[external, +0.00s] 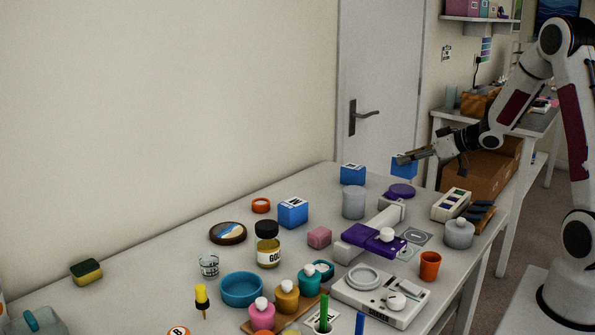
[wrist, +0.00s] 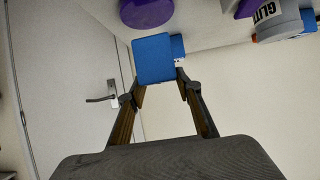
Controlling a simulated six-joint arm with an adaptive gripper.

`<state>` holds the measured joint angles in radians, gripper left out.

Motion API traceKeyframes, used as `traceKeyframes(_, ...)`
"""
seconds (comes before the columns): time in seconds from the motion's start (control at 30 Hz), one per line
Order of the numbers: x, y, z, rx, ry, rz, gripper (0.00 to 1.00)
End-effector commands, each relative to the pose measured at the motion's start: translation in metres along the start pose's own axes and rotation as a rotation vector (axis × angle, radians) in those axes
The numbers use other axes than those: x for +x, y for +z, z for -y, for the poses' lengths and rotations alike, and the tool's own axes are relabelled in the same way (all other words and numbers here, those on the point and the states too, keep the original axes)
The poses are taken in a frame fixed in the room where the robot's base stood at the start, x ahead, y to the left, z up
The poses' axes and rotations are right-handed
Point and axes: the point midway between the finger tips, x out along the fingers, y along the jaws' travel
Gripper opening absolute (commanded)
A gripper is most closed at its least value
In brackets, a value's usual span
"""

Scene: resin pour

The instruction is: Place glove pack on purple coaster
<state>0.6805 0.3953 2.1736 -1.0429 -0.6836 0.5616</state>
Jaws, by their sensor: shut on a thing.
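My gripper (external: 407,158) is shut on a small blue box, the glove pack (external: 405,170), and holds it above the far right end of the table. In the wrist view the glove pack (wrist: 154,58) sits between the fingertips (wrist: 160,82). The purple coaster (external: 402,190) is a flat disc on the table, below the held pack in the external view. In the wrist view the coaster (wrist: 146,12) shows at the top edge, partly cut off, apart from the pack.
A blue box (external: 352,174) and a grey-white jar (external: 354,203) stand left of the coaster. A purple-and-white device (external: 372,239) lies nearer. A larger blue box (external: 293,213) stands farther left.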

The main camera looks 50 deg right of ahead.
Motion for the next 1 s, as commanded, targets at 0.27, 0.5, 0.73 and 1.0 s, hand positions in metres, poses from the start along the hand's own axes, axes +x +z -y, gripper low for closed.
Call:
traceKeyframes(0.27,0.002,0.004,0.000,0.000,-0.001,-0.001,0.16)
traceKeyframes(0.5,0.004,0.007,0.000,0.001,-0.001,0.000,0.16)
traceKeyframes(0.73,0.013,0.024,0.001,0.002,-0.002,0.003,0.16)
traceKeyframes(1.0,0.020,0.037,0.000,0.000,0.001,0.000,0.16)
